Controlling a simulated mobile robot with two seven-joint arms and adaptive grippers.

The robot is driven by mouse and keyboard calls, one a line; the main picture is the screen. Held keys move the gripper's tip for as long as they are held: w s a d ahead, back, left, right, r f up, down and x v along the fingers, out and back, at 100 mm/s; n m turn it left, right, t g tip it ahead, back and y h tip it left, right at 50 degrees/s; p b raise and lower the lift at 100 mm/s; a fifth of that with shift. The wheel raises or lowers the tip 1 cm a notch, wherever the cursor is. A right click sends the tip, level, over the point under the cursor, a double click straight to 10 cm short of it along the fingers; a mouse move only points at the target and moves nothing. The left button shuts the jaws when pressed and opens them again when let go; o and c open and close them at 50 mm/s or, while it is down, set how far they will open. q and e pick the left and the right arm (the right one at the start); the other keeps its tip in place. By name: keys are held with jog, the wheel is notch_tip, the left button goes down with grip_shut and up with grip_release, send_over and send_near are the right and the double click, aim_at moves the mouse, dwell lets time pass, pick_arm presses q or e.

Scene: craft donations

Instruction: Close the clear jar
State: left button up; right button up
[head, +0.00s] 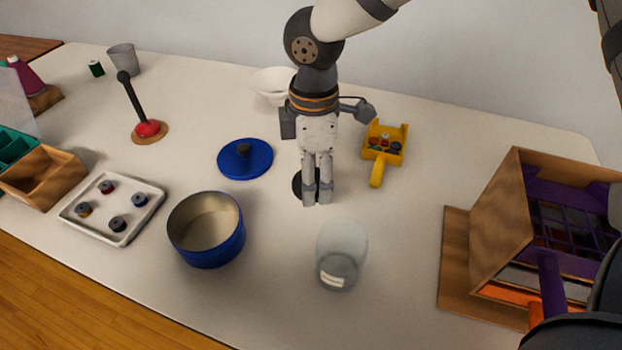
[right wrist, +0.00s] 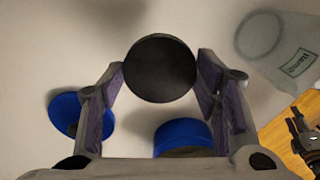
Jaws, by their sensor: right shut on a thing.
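The clear jar (head: 341,255) stands upright and open on the table, in front of my right gripper and a little to its right. It also shows at the upper right of the right wrist view (right wrist: 262,36), with a pale label. My right gripper (head: 318,196) points down and is shut on a round black lid (right wrist: 160,68). The lid's edge also shows beside the fingers in the head view (head: 298,184). The lid is apart from the jar; its exact height above the table is hard to tell.
A blue pot (head: 207,252) stands left of the jar and its blue lid (head: 245,159) lies behind it. A white tray (head: 75,212) of small spools is at left. A yellow scoop (head: 377,172) and wooden box (head: 500,215) are at right. The table right of the jar is clear.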

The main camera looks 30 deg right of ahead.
jog(key=s+r+p, duration=0.1)
jog(key=s+r, duration=0.3)
jog(key=r, duration=0.1)
pick_arm(q)
jog(key=shift+t, duration=0.8)
jog(key=shift+w+r+p, duration=0.55)
jog(key=shift+w+r, duration=1.15)
jog(key=shift+w, duration=0.1)
pick_arm(e)
notch_tip(320, 180, up, 2)
jog(key=r, duration=0.1)
send_over(340, 256)
jog(key=w+d, duration=0.3)
jog(key=w, duration=0.1)
jog(key=shift+s+f, duration=0.15)
jog(key=shift+f, duration=0.1)
pick_arm(q)
jog(key=shift+o, duration=0.2)
